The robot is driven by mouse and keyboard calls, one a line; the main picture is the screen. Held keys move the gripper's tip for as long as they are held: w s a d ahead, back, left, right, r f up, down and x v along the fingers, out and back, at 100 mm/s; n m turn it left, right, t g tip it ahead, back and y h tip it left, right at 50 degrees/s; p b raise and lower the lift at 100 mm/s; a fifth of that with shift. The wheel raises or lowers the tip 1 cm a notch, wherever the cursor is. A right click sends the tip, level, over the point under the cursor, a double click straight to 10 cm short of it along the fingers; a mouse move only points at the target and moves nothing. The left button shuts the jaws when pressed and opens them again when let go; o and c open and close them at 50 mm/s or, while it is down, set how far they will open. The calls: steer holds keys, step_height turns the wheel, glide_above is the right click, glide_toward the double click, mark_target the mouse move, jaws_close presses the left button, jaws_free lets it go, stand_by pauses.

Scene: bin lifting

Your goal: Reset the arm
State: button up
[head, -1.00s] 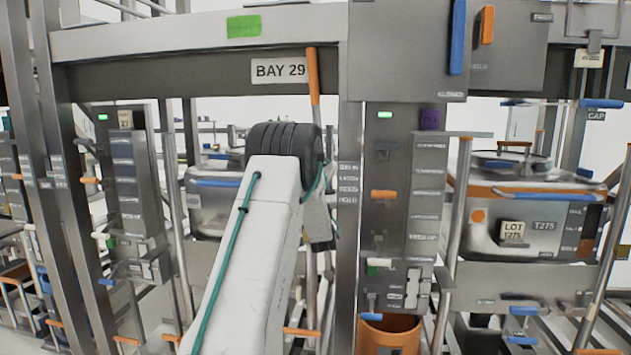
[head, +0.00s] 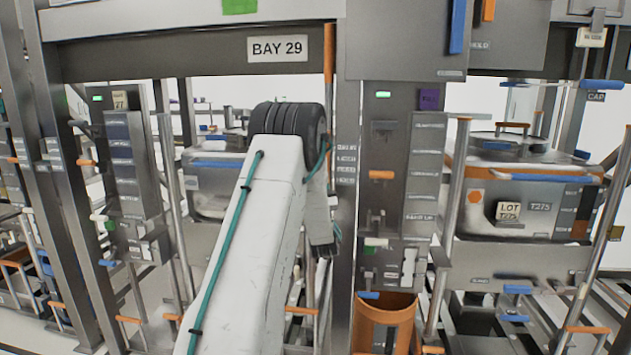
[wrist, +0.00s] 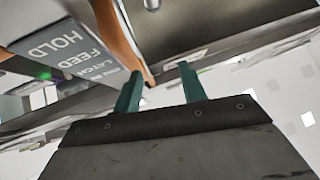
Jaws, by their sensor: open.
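My arm rises from the bottom middle of the head view and bends at a dark ribbed joint below the BAY 29 sign. Its wrist part hangs to the right of the arm, close to a grey post. In the wrist view my gripper (wrist: 160,86) shows two teal fingers standing apart with nothing between them. An orange bar (wrist: 118,38) runs down to just above the gap between the fingers in that view; I cannot tell whether it touches them.
The BAY 29 sign (head: 278,48) is on the crossbeam above my arm. An orange upright bar (head: 329,66) and a control column (head: 388,210) stand right of the arm. An orange bin (head: 383,325) is below. A lidded vessel (head: 530,190) stands at right. A grey label panel (wrist: 65,50) is near my gripper.

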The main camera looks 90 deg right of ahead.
stand_by(0.4)
steer(key=w+a+r+n+t+y, duration=0.1)
steer(key=w+r+t+y, duration=0.2)
steer(key=w, duration=1.2)
steer(key=w+r+n+t+y, duration=0.2)
steer(key=w+r+y, duration=0.15)
steer(key=w, duration=1.15)
steer(key=w+a+f+n+y, duration=0.15)
steer(key=w+a+y, duration=0.65)
steer(key=w+a, duration=1)
steer(key=w+a+f+n+y, duration=0.1)
steer(key=w+a+n+y, duration=0.15)
steer(key=a, duration=0.95)
steer(key=w+a+f+n+y, duration=0.15)
steer(key=a+y, duration=0.25)
steer(key=a, duration=0.8)
steer(key=s+a+f+n+g+y, duration=0.1)
steer(key=s+a+n+g+y, duration=0.15)
steer(key=a, duration=0.55)
steer(key=s+a+f+n+g+y, duration=0.15)
steer(key=s+a, duration=0.25)
steer(key=a, duration=0.5)
steer(key=s+a+f+n+g+y, duration=0.1)
steer(key=s+a+f+n+g, duration=0.1)
steer(key=s+a, duration=0.7)
steer(key=s, duration=0.3)
steer(key=shift+s+a+f+g, duration=0.25)
steer(key=shift+s+a+g, duration=0.05)
steer(key=shift+s+g, duration=0.1)
